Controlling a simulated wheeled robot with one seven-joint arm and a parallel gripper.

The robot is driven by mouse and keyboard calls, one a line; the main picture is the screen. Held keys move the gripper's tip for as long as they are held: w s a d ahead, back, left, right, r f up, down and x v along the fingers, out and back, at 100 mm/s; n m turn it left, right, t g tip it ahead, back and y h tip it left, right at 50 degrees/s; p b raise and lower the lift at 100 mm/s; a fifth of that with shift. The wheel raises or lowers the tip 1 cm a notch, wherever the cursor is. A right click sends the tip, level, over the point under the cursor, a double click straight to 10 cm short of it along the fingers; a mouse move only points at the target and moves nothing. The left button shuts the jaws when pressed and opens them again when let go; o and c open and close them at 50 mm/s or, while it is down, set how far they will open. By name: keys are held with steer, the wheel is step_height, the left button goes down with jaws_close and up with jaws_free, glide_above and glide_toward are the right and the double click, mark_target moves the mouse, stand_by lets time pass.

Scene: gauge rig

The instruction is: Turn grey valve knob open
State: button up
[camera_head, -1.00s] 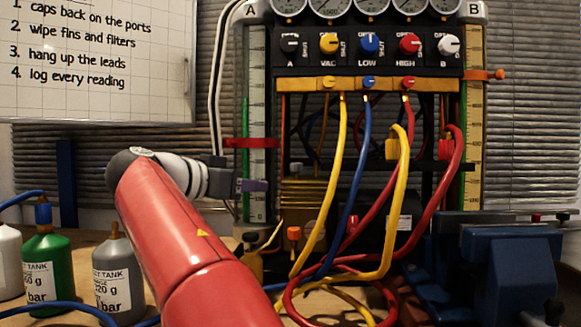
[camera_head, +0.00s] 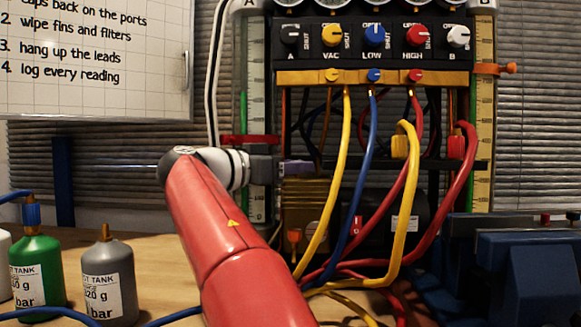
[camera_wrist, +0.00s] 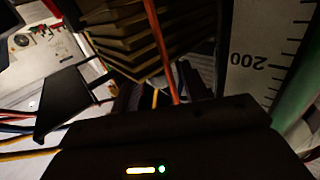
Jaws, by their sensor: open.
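A black valve panel carries a row of knobs in the head view. The knob at A (camera_head: 291,38) is dark, and the knob at B (camera_head: 457,36) is pale whitish-grey. I cannot tell for certain which is the grey one. Between them are a yellow VAC knob (camera_head: 332,36), a blue LOW knob (camera_head: 374,36) and a red HIGH knob (camera_head: 417,37). My gripper (camera_head: 298,168) is open, below and apart from the panel, in front of the rig's left side. Its fingertips are hard to make out there. The wrist view shows one dark finger (camera_wrist: 70,102) and no knob.
Yellow, blue and red hoses (camera_head: 408,195) hang below the panel. A red clamp (camera_head: 250,140) sits on the left scale column, close above my gripper. A blue vise (camera_head: 525,260) stands at right. Green (camera_head: 38,265) and grey tanks (camera_head: 108,280) stand at left.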

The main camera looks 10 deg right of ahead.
steer(key=shift+c, duration=0.4)
steer(key=c, duration=0.9)
steer(key=t+b, duration=0.1)
steer(key=n+b, duration=0.1)
steer(key=shift+s+f+t+y+b, duration=0.15)
steer(key=shift+f+t+y+b, duration=0.15)
steer(key=shift+f+t+y, duration=0.1)
jaws_close()
jaws_free()
steer(key=shift+s+d+n+t+y+b, duration=0.1)
steer(key=shift+n+t+y+b, duration=0.35)
steer(key=shift+b, duration=0.3)
steer(key=shift+d+n+t+y+b, duration=0.1)
steer(key=shift+n+t+y+b, duration=0.55)
steer(key=shift+n+t+b, duration=0.35)
steer(key=shift+r+n+t+y+b, duration=0.4)
steer(key=shift+t+y, duration=0.1)
steer(key=shift+t, duration=0.15)
jaws_close()
jaws_free()
